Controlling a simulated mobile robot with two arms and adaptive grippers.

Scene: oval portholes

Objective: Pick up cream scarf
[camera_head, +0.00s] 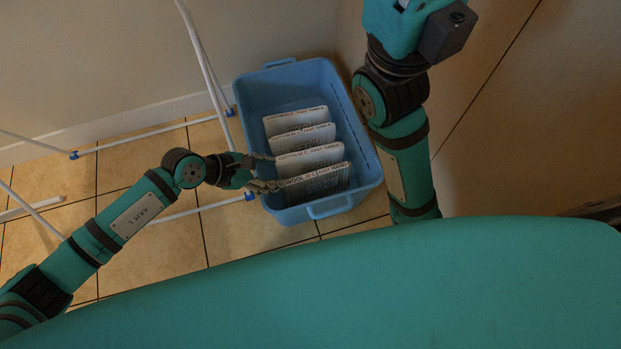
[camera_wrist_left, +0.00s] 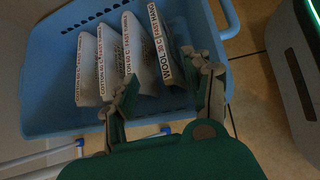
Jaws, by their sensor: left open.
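I cannot make out a cream scarf in either view. A blue basket (camera_head: 353,133) on the floor holds several white, printed, upright panels in a row. The nearest panel (camera_head: 318,184) reads WOOL; it also shows in the left wrist view (camera_wrist_left: 172,50). The panel behind it (camera_head: 310,159) reads COTTON. My left gripper (camera_head: 271,172) is open at the basket's left side, its fingertips by the nearest panels. In the left wrist view its fingers (camera_wrist_left: 160,75) spread on either side of the WOOL panel's near end; contact is unclear. My right gripper is not in view.
A white rack frame with blue joints (camera_head: 205,60) stands left of the basket, close to my left arm. A beige wall or cabinet (camera_head: 490,90) lies to the right. Tiled floor (camera_head: 235,235) is bare before the basket.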

